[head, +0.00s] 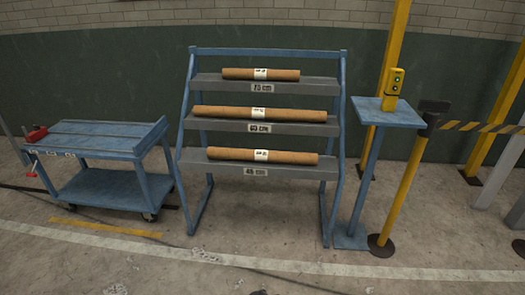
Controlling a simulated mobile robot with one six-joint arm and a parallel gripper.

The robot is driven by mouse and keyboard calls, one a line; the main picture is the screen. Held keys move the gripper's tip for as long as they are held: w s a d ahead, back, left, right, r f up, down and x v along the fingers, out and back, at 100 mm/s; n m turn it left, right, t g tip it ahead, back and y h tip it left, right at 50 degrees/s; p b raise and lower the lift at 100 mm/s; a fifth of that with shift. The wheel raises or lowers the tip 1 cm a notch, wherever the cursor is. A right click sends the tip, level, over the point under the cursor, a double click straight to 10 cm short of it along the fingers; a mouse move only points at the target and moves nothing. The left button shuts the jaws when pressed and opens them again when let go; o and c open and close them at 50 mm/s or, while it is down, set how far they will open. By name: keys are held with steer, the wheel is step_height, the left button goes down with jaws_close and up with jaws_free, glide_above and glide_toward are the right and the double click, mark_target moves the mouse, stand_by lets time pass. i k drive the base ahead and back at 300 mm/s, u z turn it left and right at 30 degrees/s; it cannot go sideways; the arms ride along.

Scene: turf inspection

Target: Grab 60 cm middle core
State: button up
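A blue rack (187,110) with three grey shelves stands against the wall at the centre of the head view. The middle core (209,111), a long brown cylinder with a white label, lies lengthwise on the middle shelf (192,124). The small, slightly blurred plate below it seems to read 60 cm. Another brown core (292,157) lies on the bottom shelf, over a plate that seems to read 45 cm. My gripper is not in view.
A blue cart (100,142) with a red tool (36,134) stands left of the rack. A blue pedestal (388,113) with a yellow device (393,82) and a barrier post (404,185) stand right. The floor before the rack is mostly clear.

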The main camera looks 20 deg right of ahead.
mark_target(234, 154)
steer(key=i, duration=1.05)
steer(key=u, duration=0.35)
